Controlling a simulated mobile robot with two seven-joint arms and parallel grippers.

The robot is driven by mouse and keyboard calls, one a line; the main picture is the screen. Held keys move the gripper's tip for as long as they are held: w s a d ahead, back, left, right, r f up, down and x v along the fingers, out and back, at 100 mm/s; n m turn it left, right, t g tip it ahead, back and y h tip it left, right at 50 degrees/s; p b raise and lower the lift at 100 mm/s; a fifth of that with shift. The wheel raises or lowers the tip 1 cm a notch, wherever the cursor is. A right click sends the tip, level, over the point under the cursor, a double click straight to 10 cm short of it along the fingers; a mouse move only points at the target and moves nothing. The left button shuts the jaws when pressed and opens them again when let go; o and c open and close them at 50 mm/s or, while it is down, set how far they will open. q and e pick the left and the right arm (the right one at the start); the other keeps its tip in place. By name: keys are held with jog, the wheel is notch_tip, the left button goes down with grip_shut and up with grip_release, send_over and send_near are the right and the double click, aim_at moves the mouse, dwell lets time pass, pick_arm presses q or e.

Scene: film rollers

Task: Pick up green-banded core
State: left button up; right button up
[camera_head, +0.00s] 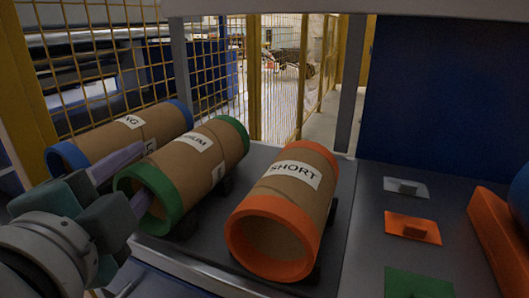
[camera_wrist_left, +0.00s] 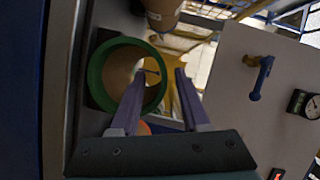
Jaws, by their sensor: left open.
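The green-banded core (camera_head: 218,150) lies on its side in the middle of three cardboard cores in the head view, its green-rimmed open end facing me. Its label is partly cut off but ends in "IUM". My left gripper (camera_head: 146,172) is open at this end. One finger overlaps the core's opening and the other shows outside the rim; I cannot tell whether either touches. In the left wrist view, the green ring (camera_wrist_left: 98,76) is left of centre, and my left gripper (camera_wrist_left: 160,74) has one finger across its opening and one to its right. My right gripper is not in view.
A blue-banded core (camera_head: 105,143) lies to the left, and an orange-banded core (camera_head: 272,200) labelled SHORT to the right. The dark table (camera_head: 360,225) bears grey (camera_head: 392,187), orange (camera_head: 398,223) and green (camera_head: 415,284) patches. An orange block (camera_head: 497,238) stands at the right edge.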

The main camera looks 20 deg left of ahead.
aim_at(149, 158)
pick_arm(q)
jog(key=x, duration=0.3)
jog(key=shift+w+r, duration=0.1)
jog(key=shift+w, duration=0.1)
jog(key=shift+c, duration=0.2)
grip_shut()
dwell(1.1)
